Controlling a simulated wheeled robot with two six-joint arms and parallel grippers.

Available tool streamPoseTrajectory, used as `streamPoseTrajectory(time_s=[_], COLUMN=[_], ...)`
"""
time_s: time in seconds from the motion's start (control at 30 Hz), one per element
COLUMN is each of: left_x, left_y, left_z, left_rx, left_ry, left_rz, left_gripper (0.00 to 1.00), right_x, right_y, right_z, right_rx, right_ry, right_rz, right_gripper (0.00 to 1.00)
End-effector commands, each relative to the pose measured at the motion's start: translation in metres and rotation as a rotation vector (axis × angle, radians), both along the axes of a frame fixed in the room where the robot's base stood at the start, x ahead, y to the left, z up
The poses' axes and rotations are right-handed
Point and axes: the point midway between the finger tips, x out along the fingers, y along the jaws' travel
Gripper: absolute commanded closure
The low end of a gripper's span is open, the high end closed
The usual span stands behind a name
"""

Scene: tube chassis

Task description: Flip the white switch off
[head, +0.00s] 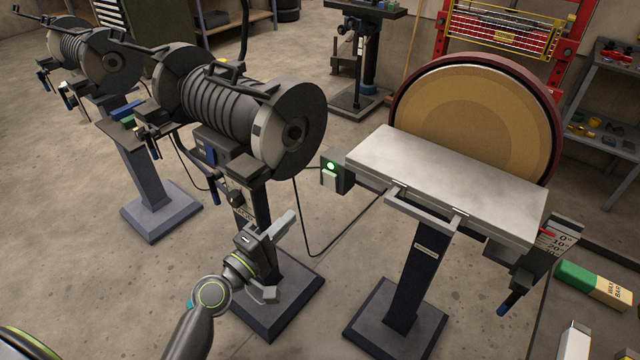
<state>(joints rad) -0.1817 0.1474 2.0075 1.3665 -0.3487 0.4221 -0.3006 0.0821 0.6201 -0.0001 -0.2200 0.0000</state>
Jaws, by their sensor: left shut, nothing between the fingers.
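The white switch (329,181) is on a small dark box at the left end of the disc sander's work table. A green lamp (330,166) glows just above it. The switch is too small to tell which way it is tipped. My left gripper (284,224) is shut and empty in front of the near grinder's pedestal. It is below and to the left of the switch box, clearly apart from it in the picture. My right gripper is not in view.
The disc sander (480,118) has a grey table (450,178) on a dark pedestal. A bench grinder (225,105) stands left of the switch, with a cable hanging between the machines. Another grinder (85,50) is farther left. A green-and-tan block (590,282) lies at right.

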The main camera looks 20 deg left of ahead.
Motion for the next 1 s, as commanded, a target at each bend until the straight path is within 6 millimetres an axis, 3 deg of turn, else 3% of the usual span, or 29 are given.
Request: streamPoseTrajectory(time_s=[0.3,0.5,0.7,1.0], left_x=[0.062,0.092,0.107,0.109], left_y=[-0.023,-0.034,-0.039,-0.04], left_z=[0.012,0.014,0.015,0.014], left_rx=[-0.002,0.001,0.001,0.001], left_ry=[-0.002,-0.001,-0.001,0.0], left_rz=[-0.001,0.0,0.0,0.0], left_gripper=[1.0,1.0,1.0,1.0], right_x=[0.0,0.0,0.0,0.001], right_y=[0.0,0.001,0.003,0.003], right_z=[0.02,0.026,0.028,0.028], right_rx=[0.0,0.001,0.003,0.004], right_ry=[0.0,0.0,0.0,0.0], right_rz=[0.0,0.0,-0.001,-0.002], right_gripper=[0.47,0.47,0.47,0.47])
